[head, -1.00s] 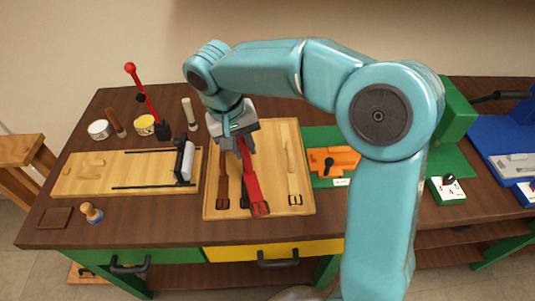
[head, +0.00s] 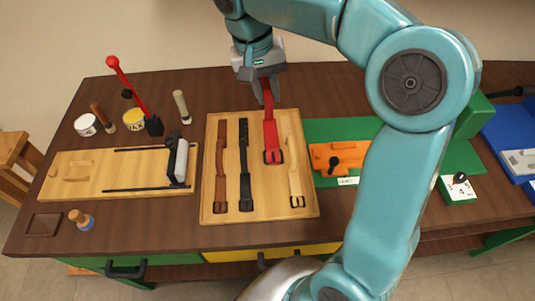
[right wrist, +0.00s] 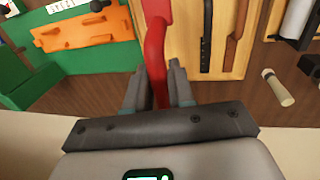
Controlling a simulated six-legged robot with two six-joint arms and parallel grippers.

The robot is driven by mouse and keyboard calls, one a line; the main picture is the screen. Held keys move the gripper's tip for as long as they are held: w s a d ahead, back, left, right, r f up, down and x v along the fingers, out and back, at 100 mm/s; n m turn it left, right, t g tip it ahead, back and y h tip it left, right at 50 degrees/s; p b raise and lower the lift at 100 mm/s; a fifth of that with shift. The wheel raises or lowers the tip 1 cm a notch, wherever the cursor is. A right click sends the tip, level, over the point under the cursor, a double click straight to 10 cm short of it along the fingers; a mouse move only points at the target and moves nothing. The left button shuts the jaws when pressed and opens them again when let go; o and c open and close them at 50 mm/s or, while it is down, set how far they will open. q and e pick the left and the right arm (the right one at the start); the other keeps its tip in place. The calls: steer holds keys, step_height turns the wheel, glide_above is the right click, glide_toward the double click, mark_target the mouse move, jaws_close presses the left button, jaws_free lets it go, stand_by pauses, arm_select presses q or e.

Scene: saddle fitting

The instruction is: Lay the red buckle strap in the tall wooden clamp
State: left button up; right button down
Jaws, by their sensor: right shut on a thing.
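The red buckle strap (head: 270,135) hangs from my right gripper (head: 266,88), its buckle end lower and toward the front, over the wooden tray (head: 211,210). In the right wrist view the gripper (right wrist: 158,78) is shut on the red strap (right wrist: 155,45), which runs between the fingers. Whether the buckle end touches the tray is hard to tell. A tall wooden clamp is not clearly seen; only part of a wooden structure (head: 14,148) shows at the left edge. My left gripper is out of view.
Brown (head: 221,165), black (head: 245,165) and tan (head: 296,170) straps lie in the tray. An orange tool (head: 335,157) lies on a green mat to the right. A red-knobbed lever (head: 130,88) stands upright at the left, beside jars and a roller board (head: 85,172).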

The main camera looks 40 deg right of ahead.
steer(key=shift+s+d, duration=0.1)
steer(key=shift+f, duration=0.15)
steer(key=shift+a+f, duration=0.2)
steer(key=shift+f, duration=0.05)
step_height(320, 180, down, 14)
steer(key=shift+d+f+b, duration=0.1)
steer(key=shift+b, duration=0.35)
step_height(320, 180, down, 5)
steer(key=shift+r, duration=0.1)
